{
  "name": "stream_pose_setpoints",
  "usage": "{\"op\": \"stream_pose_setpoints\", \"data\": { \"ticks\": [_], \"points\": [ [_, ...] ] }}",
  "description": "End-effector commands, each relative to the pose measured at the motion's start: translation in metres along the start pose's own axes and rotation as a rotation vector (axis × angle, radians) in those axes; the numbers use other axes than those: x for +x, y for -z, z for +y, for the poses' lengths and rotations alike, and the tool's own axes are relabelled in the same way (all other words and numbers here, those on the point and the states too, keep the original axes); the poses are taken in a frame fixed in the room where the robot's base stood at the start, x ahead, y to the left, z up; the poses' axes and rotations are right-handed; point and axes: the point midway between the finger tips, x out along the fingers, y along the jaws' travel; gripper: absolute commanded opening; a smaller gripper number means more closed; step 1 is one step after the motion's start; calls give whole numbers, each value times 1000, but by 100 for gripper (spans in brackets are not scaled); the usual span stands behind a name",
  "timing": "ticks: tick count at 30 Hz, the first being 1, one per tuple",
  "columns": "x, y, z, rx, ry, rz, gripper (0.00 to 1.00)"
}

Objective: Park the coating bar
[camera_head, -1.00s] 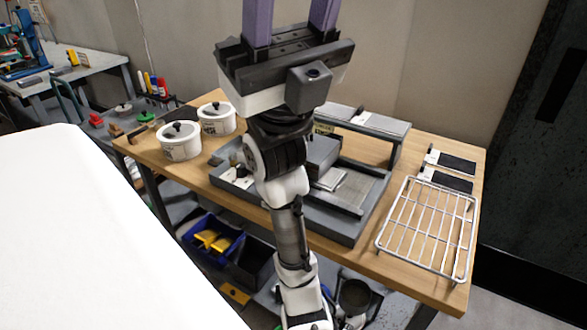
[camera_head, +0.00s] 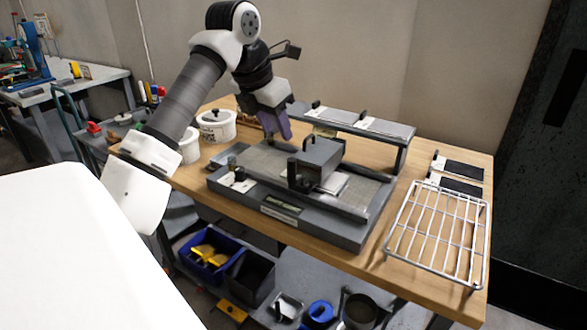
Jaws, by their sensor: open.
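A grey coating bench (camera_head: 335,232) with a raised plate stands on the wooden table. A grey block (camera_head: 318,160) with a dark handle sits over the plate. A long dark bar (camera_head: 345,210) runs along the bench's front side, partly behind a small upright post; I cannot tell for sure whether it is the coating bar. My gripper (camera_head: 277,137), with purple fingers, points down over the back left of the bench, left of the block. It is open, and I see nothing between the fingers. The fingers hide part of the bench's back edge.
A raised grey shelf (camera_head: 372,127) with flat pieces stands behind the bench. A wire rack (camera_head: 437,232) lies at the right, with dark swatches (camera_head: 460,168) behind it. White lidded pots (camera_head: 216,124) stand at the left, partly behind my arm. Bins sit below.

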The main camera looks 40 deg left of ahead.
Motion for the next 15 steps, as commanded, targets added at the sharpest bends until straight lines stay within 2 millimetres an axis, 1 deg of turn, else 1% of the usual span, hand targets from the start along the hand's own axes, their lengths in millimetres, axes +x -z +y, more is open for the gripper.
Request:
{"op": "stream_pose_setpoints", "data": {
  "ticks": [5, 12, 15],
  "points": [
    [26, -1, -2, 3, 6, -3, 41],
    [78, -2, -2, 3, 9, -4, 41],
    [97, -2, -3, 4, 9, -5, 41]
  ]
}}
